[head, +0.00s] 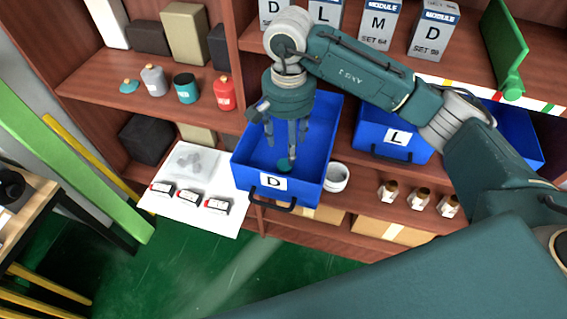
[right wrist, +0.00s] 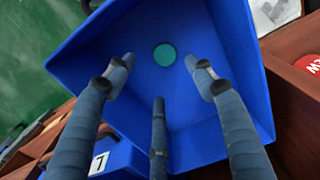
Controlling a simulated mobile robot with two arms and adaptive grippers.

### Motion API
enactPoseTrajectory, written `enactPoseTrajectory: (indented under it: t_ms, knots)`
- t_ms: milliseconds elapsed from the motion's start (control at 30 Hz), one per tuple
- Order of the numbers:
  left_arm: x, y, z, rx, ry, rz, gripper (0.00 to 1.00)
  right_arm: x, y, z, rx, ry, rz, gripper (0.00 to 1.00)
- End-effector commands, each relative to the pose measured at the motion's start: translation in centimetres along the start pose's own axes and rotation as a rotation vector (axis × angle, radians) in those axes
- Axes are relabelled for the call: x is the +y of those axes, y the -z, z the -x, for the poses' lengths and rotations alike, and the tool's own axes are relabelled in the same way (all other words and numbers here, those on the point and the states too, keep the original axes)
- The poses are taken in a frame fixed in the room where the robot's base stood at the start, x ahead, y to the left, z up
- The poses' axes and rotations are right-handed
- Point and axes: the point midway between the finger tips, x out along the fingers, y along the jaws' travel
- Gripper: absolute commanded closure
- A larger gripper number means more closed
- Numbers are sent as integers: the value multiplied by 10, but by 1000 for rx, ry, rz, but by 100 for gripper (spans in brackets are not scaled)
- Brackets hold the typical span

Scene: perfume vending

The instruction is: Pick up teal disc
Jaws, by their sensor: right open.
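The teal disc (head: 284,165) lies on the floor of the blue drawer (head: 333,130) labelled D, near its front. In the right wrist view the disc (right wrist: 164,55) shows as a flat round piece on the blue floor, beyond the fingertips. My right gripper (head: 287,143) points down into the drawer, its fingers spread and empty, behind the disc in the head view. In the right wrist view the three fingers of my right gripper (right wrist: 160,85) stand apart, with nothing between them. My left gripper is not in view.
The drawer walls surround the right fingers. A white bowl (head: 337,177) stands right of the drawer, and another blue drawer (head: 392,138) labelled L is farther right. A white board (head: 205,169) with small boxes lies to the left. Small bottles (head: 420,198) stand on the lower right shelf.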

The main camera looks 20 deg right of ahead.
Motion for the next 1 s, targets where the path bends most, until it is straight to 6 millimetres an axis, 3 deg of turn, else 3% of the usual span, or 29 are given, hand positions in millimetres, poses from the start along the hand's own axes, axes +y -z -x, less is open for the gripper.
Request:
enactPoseTrajectory:
  t_ms: [233,600,900,1000]
  knots:
    - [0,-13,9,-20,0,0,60,-1,-1,-25,-3,1,-1,46]
    - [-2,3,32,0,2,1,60,-9,0,-71,-5,2,-1,46]
    - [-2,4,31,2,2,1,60,-9,1,-77,-2,4,0,46]
    - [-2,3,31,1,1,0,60,-9,1,-77,-3,4,0,66]
